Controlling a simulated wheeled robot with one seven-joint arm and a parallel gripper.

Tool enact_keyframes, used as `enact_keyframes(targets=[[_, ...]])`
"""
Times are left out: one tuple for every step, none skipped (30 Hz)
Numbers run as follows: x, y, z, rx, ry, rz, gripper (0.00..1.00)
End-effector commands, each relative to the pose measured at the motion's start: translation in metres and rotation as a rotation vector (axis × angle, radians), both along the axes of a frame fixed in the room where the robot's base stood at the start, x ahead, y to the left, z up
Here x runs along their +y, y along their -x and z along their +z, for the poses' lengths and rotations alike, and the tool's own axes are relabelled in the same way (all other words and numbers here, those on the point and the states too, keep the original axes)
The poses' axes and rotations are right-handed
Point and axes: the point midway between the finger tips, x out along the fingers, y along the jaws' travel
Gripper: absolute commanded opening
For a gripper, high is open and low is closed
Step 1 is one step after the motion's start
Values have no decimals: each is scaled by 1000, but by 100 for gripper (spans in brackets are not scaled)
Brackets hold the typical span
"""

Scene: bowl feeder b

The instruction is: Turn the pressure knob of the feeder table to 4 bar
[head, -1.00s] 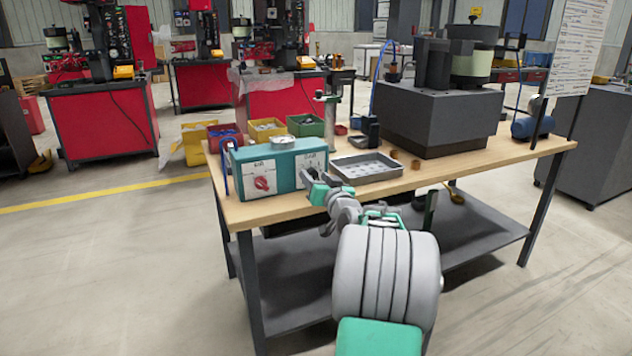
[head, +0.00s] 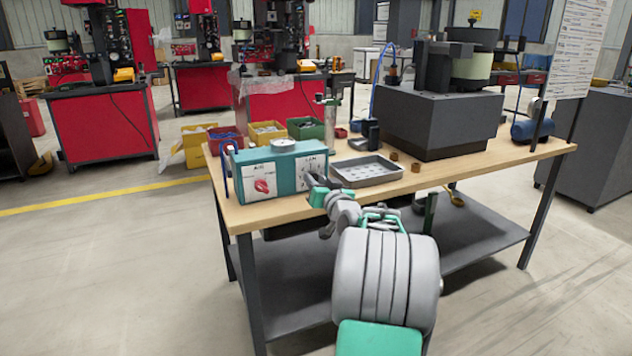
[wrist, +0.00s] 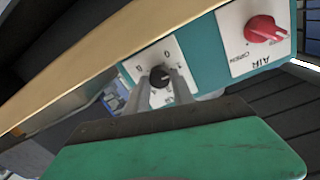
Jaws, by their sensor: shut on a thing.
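The feeder's control box (head: 236,163) is teal and stands at the table's front left. Its right white panel (wrist: 136,72) carries a small black pressure knob (wrist: 160,75) with marks around it, upside down in the wrist view. My gripper (wrist: 162,84) has its two grey fingers closed on this knob, one on each side. A small light mark shows on the knob, but the value it points at cannot be read. In the head view my gripper (head: 317,184) is at the box's right front, and my wrist hides the knob.
A red air knob (head: 262,186) sits on the left panel, and a round gauge (head: 283,145) on top of the box. A metal tray (head: 368,180) stands right beside the box. The table's wooden edge (head: 290,211) runs below my gripper.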

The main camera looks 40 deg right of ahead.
Motion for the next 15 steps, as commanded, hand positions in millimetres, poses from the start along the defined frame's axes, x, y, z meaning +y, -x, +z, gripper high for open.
enact_keyframes(targets=[[0,0,0,0,0,-1,0],[0,0,0,0,-1,-1,0],[0,0,0,0,-2,-1,0],[0,0,0,-1,-4,-1,0],[0,0,0,-1,-7,-1,0],[0,0,0,-3,-12,-1,0],[0,0,0,-5,-17,-1,0],[0,0,1,-6,-23,0,0],[0,0,1,-9,-34,0,0],[0,0,1,-12,-44,0,0],[0,0,1,-16,-55,0,0],[0,0,2,-21,-73,-1,0],[0,0,2,-25,-88,-1,0],[0,0,2,-30,-104,-1,0],[0,0,2,-37,-128,0,0]])
